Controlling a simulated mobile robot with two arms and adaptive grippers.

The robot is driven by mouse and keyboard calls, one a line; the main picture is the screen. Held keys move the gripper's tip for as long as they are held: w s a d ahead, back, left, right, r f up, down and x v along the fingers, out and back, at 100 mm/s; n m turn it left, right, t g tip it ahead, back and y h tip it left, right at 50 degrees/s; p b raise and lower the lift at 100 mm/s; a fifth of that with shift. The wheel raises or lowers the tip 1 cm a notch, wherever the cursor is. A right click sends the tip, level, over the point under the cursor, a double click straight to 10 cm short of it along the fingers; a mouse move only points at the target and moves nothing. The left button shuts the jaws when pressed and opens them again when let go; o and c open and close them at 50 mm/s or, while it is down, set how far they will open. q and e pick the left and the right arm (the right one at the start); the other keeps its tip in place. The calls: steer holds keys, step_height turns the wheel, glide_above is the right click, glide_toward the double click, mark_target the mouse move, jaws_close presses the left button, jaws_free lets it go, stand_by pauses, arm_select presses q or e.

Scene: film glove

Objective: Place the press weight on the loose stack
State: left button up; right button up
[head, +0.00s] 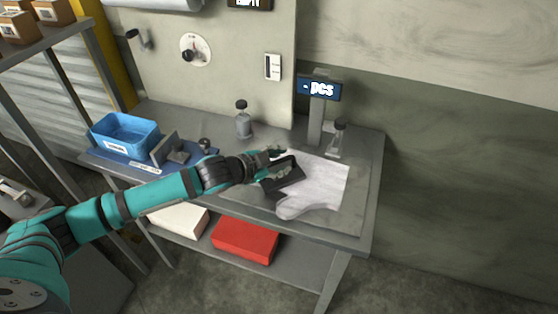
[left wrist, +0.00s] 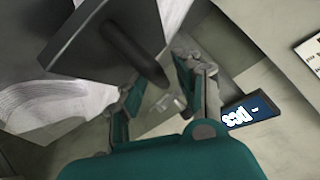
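The press weight (head: 284,178) is a dark block with a black loop handle. In the head view it is over the left part of the loose stack (head: 322,182), a pile of whitish film gloves on the bench. Whether it rests fully on the stack is hard to tell. My left gripper (head: 274,152) is at the handle, just above and behind it. In the left wrist view the weight (left wrist: 85,40) fills the upper left, and its handle runs down toward the space between my spread fingers (left wrist: 162,72). A gap shows between the fingers. My right gripper is out of view.
A display reading "- pcs" (head: 319,87) stands on a post behind the stack, with a clear bottle (head: 338,138) next to it. A grey bottle (head: 243,120) and a blue bin (head: 125,136) stand further left. Red (head: 245,241) and white packs lie on the lower shelf.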

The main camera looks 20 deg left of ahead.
arm_select(q)
steer(key=shift+r, duration=0.15)
steer(key=shift+r, duration=0.3)
steer(key=b+v, duration=0.1)
steer(key=v, duration=1.1)
steer(key=shift+b, duration=0.4)
steer(key=shift+f, duration=0.1)
